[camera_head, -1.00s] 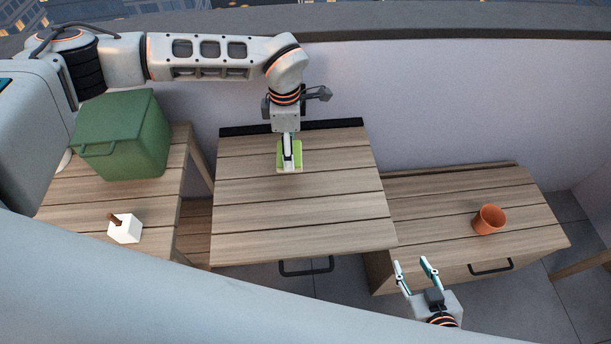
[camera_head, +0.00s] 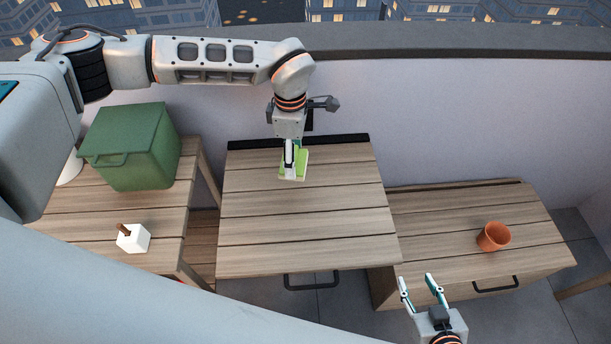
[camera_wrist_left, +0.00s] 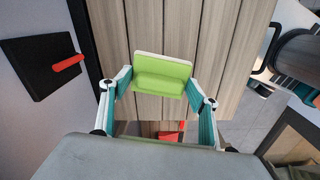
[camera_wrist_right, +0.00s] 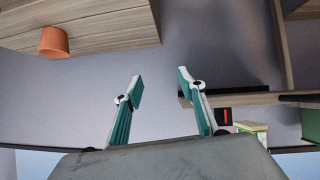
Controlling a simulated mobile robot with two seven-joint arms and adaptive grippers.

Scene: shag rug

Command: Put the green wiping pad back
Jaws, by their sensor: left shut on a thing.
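The green wiping pad (camera_head: 300,165) is at the back of the middle wooden table, below my left arm. My left gripper (camera_head: 289,166) is shut on it, pointing down. In the left wrist view the pad (camera_wrist_left: 161,77) sits between the two fingertips (camera_wrist_left: 162,84), which touch its ends; its pale backing shows along one edge. I cannot tell whether the pad touches the tabletop. My right gripper (camera_head: 421,281) is open and empty in front of the tables; its spread fingers (camera_wrist_right: 158,88) also show in the right wrist view.
The middle table (camera_head: 300,225) is otherwise clear, with a black strip (camera_head: 245,145) along its back edge. A green lidded bin (camera_head: 135,155) and a white block with a brown stub (camera_head: 134,239) stand on the left table. An orange cup (camera_head: 493,237) stands on the right table.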

